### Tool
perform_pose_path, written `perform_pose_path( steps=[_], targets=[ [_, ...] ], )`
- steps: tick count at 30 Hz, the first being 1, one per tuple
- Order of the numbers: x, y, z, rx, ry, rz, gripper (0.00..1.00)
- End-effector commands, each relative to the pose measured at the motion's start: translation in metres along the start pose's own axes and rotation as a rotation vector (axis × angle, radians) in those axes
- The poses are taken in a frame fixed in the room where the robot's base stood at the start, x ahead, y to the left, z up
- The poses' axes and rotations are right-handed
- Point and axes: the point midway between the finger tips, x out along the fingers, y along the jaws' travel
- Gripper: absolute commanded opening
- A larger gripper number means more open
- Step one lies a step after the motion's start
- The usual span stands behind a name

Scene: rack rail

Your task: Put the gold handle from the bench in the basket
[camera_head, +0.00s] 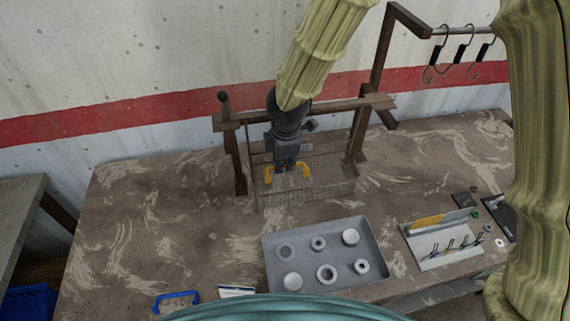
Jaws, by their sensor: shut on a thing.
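The gold handle (269,174) is a yellow U-shaped piece, and its two ends show on either side of my gripper's fingers. My gripper (287,171) points down and is shut on the handle. Both are at the basket (308,193), a see-through wire box below a wooden rail on the bench (180,220). The handle appears over or inside the basket's opening; its exact height above the basket floor is hard to tell. The fingertips are partly hidden by the handle and basket mesh.
The wooden rail (340,106) and its posts stand close around my arm. A grey tray (325,285) with several round parts lies in front. A blue handle (177,299) is at the front left. Hooks (459,55) hang at the upper right. The bench's left side is clear.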

Motion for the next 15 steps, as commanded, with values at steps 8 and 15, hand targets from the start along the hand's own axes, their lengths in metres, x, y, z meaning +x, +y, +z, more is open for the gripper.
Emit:
perform_pose_path(
  steps=[8, 15],
  targets=[
    [0.020, 0.009, 0.000, 0.000, -0.001, -0.001, 0.00],
    [0.038, 0.005, 0.000, 0.000, -0.001, -0.001, 0.00]
  ],
)
